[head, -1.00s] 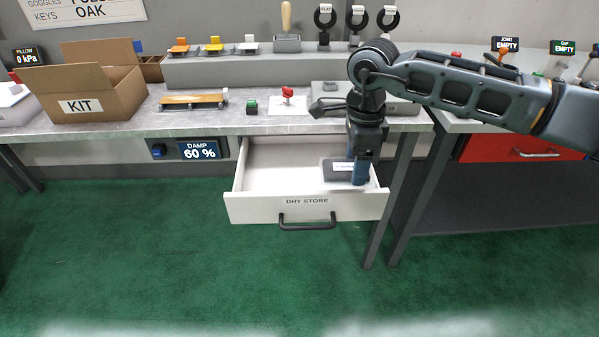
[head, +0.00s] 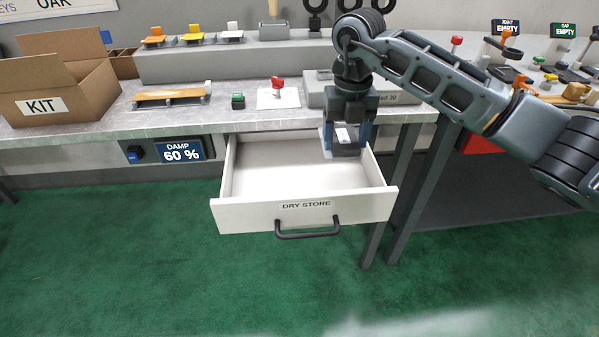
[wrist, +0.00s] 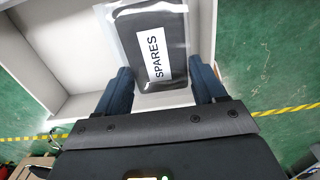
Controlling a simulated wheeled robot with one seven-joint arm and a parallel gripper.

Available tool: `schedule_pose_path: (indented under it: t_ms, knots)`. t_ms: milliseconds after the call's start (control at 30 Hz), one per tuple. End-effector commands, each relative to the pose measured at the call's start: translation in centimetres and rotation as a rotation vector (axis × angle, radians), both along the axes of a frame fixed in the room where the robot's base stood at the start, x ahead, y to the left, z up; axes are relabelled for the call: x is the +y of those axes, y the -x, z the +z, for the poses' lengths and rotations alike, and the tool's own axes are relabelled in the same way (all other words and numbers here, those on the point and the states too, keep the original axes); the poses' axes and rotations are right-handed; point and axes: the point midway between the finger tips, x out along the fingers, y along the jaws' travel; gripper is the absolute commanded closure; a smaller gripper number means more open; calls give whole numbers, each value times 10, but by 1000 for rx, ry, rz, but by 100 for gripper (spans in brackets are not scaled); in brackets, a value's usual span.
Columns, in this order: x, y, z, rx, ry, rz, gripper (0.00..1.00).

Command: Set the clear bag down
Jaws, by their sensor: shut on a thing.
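The clear bag (wrist: 150,28) shows in the wrist view as a see-through pouch with a dark filling and a white SPARES label. It lies between the two blue fingers of my gripper (wrist: 163,82), which is shut on it. In the head view the bag (head: 345,148) hangs at my gripper (head: 347,136), over the right rear part of the open white drawer (head: 240,212) marked DRY STORE. The drawer floor (head: 275,165) left of the bag is bare. I cannot tell whether the bag touches the drawer.
The grey bench edge (head: 170,128) runs behind the drawer. A cardboard KIT box (head: 75,100) stands at the left of the bench. A red-handled switch (head: 277,95) and a green button (head: 238,101) sit above the drawer. Green floor is free in front.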

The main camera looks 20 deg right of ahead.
Motion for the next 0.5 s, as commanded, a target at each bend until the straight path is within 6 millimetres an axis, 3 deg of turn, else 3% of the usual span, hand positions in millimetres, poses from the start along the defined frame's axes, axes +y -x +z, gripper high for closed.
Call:
schedule_pose_path:
  t_ms: [300, 500]
  knots:
    - [67, -15, -40, 3, -2, 6, 62]
    - [88, -21, -54, 1, -1, 4, 62]
